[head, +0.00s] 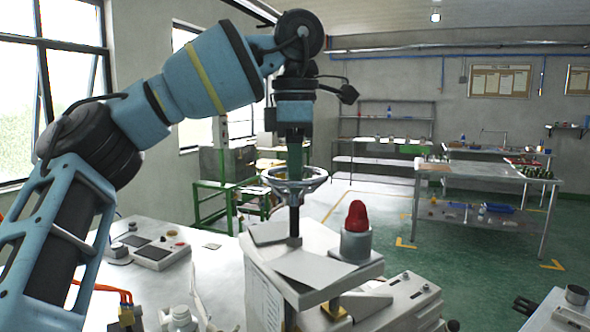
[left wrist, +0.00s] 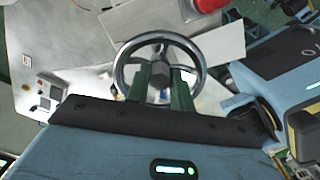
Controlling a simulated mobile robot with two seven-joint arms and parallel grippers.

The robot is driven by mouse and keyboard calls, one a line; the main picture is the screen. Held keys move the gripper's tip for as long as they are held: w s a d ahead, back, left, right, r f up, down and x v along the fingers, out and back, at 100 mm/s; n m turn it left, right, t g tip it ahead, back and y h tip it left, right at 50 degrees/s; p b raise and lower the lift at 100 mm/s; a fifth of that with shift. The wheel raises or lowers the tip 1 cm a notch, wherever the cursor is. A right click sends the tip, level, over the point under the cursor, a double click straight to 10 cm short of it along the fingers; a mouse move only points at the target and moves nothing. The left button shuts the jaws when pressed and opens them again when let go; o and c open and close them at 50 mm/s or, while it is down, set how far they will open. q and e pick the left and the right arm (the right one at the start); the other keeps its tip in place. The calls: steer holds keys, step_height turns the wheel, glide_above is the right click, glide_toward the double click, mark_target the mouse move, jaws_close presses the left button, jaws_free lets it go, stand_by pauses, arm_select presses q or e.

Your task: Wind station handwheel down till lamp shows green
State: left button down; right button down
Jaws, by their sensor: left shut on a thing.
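The station handwheel (head: 318,178) is a silver spoked wheel lying flat on top of a dark threaded spindle above the grey station. My left gripper (head: 294,172) points straight down from above and is shut on the handwheel. In the left wrist view the two green fingers (left wrist: 162,78) reach down at the wheel's near side, and the chrome rim (left wrist: 121,62) shows around them. The lamp (head: 357,217) is a red dome on a grey base, right of the wheel; its red edge also shows in the left wrist view (left wrist: 208,4).
Pale flat plates (head: 318,268) lie on the station top under the wheel. A white bench with a control box (head: 160,250) stands to the left. Another grey machine (head: 405,300) stands close on the right. Beyond are open green floor and a metal table (head: 485,172).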

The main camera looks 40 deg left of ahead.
arm_select(q)
steer(key=m, duration=0.4)
steer(key=shift+m, duration=0.3)
steer(key=m, duration=0.3)
steer(key=shift+m, duration=0.3)
steer(key=m, duration=0.4)
steer(key=shift+s, duration=0.1)
steer(key=shift+m, duration=2.1)
steer(key=c, duration=1.2)
jaws_free()
steer(key=shift+r, duration=0.1)
